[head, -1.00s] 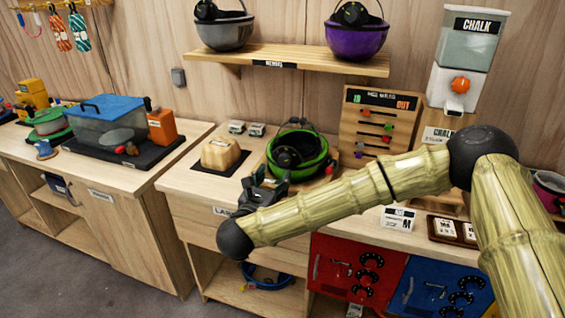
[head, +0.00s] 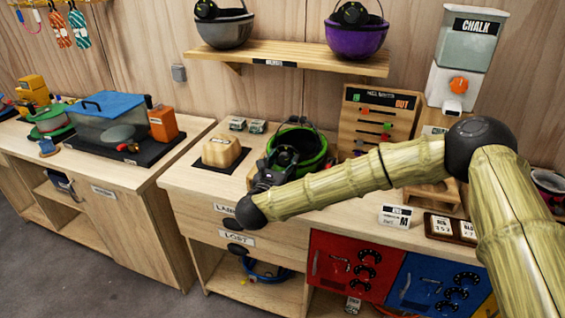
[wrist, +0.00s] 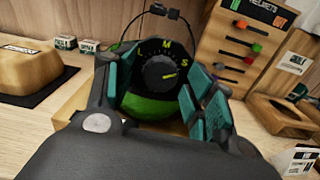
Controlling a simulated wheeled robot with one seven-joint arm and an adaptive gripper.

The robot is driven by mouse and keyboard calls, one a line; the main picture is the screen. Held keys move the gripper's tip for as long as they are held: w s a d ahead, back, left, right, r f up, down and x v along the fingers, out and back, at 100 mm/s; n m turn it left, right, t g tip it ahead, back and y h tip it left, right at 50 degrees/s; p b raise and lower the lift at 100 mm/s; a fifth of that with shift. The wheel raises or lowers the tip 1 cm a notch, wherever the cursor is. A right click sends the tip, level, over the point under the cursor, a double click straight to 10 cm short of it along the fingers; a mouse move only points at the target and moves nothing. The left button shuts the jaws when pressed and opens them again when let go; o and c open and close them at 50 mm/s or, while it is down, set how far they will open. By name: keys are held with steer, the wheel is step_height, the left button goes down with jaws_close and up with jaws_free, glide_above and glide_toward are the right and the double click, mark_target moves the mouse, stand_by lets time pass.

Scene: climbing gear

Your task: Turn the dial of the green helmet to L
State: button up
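The green helmet (head: 312,163) sits upside down on a wooden stand on the counter, its black dial facing my arm. In the wrist view the dial (wrist: 160,72) is a round black knob with yellow-green L, M and S marked around it from left to right. Its yellow pointer mark is on the right, close to the S. My gripper (wrist: 158,90) is open, its teal-padded fingers spread left and right of the dial. I cannot tell whether either pad touches it. In the head view my gripper (head: 266,174) is at the helmet's front, partly hiding the helmet and stand.
A tan block (head: 221,151) on a dark mat stands left of the helmet. A wooden peg board (head: 376,122) stands behind right. Grey (head: 224,32) and purple (head: 354,40) helmets sit on the shelf above. A small white card (head: 394,217) stands right on the counter.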

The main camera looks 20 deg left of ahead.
steer(key=c, duration=0.9)
steer(key=shift+o, duration=0.2)
steer(key=shift+n+b, duration=0.3)
steer(key=n+b, duration=0.2)
steer(key=n, duration=0.1)
steer(key=shift+f+n+b, duration=0.1)
steer(key=shift+n+b, duration=0.2)
steer(key=shift+b, duration=0.1)
steer(key=n+b, duration=0.2)
steer(key=n, duration=0.7)
steer(key=n+b, duration=0.1)
steer(key=n, duration=0.2)
steer(key=shift+r+n, duration=0.2)
steer(key=shift+n, duration=0.1)
steer(key=n, duration=0.3)
steer(key=shift+n, duration=2.1)
